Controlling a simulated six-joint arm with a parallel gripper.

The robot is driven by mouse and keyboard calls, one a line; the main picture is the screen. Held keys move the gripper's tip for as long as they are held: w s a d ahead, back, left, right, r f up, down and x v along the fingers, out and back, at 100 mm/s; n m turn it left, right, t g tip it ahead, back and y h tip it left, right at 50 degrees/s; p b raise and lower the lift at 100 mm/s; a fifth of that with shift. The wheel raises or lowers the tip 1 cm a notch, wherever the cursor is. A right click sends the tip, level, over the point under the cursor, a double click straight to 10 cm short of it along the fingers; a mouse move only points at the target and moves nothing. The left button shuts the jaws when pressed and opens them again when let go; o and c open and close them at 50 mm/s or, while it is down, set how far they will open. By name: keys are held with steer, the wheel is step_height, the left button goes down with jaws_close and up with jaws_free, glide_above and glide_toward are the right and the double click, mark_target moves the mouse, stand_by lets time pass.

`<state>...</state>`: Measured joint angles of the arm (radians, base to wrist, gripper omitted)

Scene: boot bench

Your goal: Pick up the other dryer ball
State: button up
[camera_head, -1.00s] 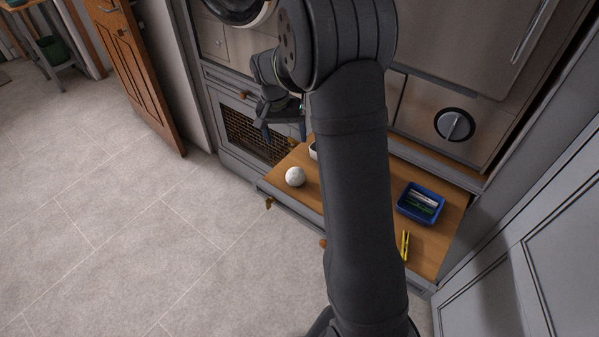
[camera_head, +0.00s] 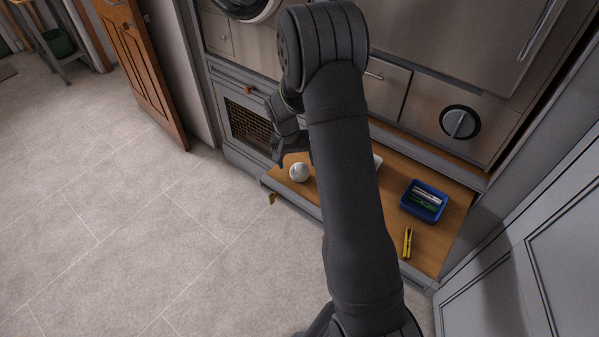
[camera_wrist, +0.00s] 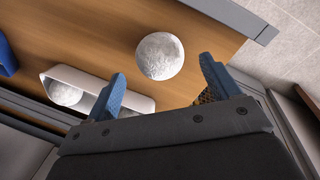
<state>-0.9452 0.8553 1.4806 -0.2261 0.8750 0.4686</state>
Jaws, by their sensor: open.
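A white, mottled dryer ball (camera_head: 299,172) rests on the wooden bench top (camera_head: 383,248) near its left end. In the wrist view this ball (camera_wrist: 160,56) lies just beyond my gripper, roughly in line with the gap between the fingers. A second ball (camera_wrist: 66,93) sits in a white dish (camera_wrist: 137,102) to the left. My gripper (camera_wrist: 166,84) is open and empty, its two blue fingers apart, with the left finger overlapping the view of the dish. In the head view my gripper (camera_head: 293,158) is just behind the loose ball. My arm hides most of the dish there.
A blue tray (camera_head: 422,215) holding green and pale items stands on the bench's right part. A yellow clothes-peg-like item (camera_head: 407,243) lies in front of it. Cabinet fronts rise behind the bench, and a mesh panel (camera_head: 248,128) stands behind left. Open tiled floor lies left.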

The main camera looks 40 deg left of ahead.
mark_target(298, 165)
steer(key=f, duration=0.4)
steer(key=shift+w+d+f, duration=0.2)
steer(key=shift+w+f, duration=0.05)
steer(key=shift+w, duration=0.15)
steer(key=c, duration=1.1)
steer(key=shift+r, duration=0.1)
